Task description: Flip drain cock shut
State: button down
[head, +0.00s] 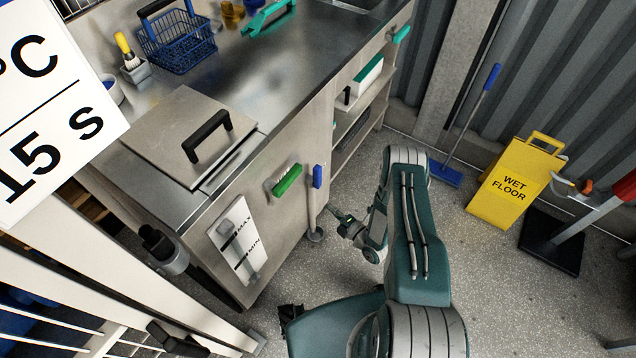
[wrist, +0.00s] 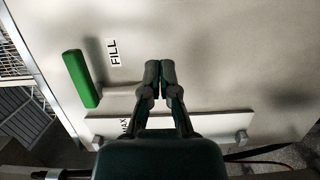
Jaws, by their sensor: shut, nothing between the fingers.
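A green lever handle (head: 287,180) sits on the steel front panel of the washer. It also shows in the wrist view (wrist: 81,78), beside a label reading FILL (wrist: 114,52). No label reading DRAIN is legible, so I cannot tell which part is the drain cock. A blue handle (head: 317,176) stands upright just right of the green one. My gripper (head: 338,214) is below the blue handle, in front of the panel. In the wrist view my gripper (wrist: 160,72) is shut and empty, its fingertips right of the green handle and apart from it.
A white level gauge plate with MAX and MIN (head: 235,241) is on the panel, close to my fingers in the wrist view. A dark pipe fitting (head: 163,250) juts out at the lower left.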

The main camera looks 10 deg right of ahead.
aim_at(317, 182)
jog(key=shift+s+f, duration=0.1)
jog(key=shift+s, duration=0.1)
jog(key=shift+w+a, duration=0.1)
jog(key=shift+w+a, duration=0.35)
jog(key=shift+w, duration=1.5)
jog(key=shift+w+a, duration=0.4)
jog(key=shift+w, duration=1.5)
jog(key=shift+w+a, duration=0.35)
jog(key=shift+w, duration=1.5)
jog(key=shift+w+a, duration=0.1)
jog(key=shift+a, duration=0.1)
jog(key=shift+d+m, duration=0.1)
jog(key=shift+m, duration=0.2)
